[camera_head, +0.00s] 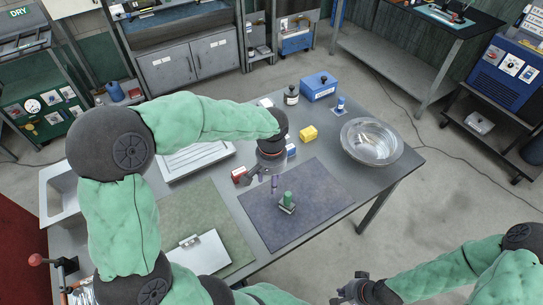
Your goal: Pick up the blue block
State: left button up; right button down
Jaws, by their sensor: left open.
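A small blue block (291,151) with a pale face stands on the grey table, just right of my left gripper and partly hidden by it. My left gripper (262,179) is open and points down over the table, near the back left edge of the dark mat. A red block (239,174) is close to its left side, and a yellow block (308,133) lies further back to the right. I cannot tell whether the fingers touch anything. My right gripper (350,290) is low at the bottom edge, away from the blocks; its fingers are unclear.

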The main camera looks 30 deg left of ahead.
aim_at(291, 149)
jog(key=u, duration=0.85)
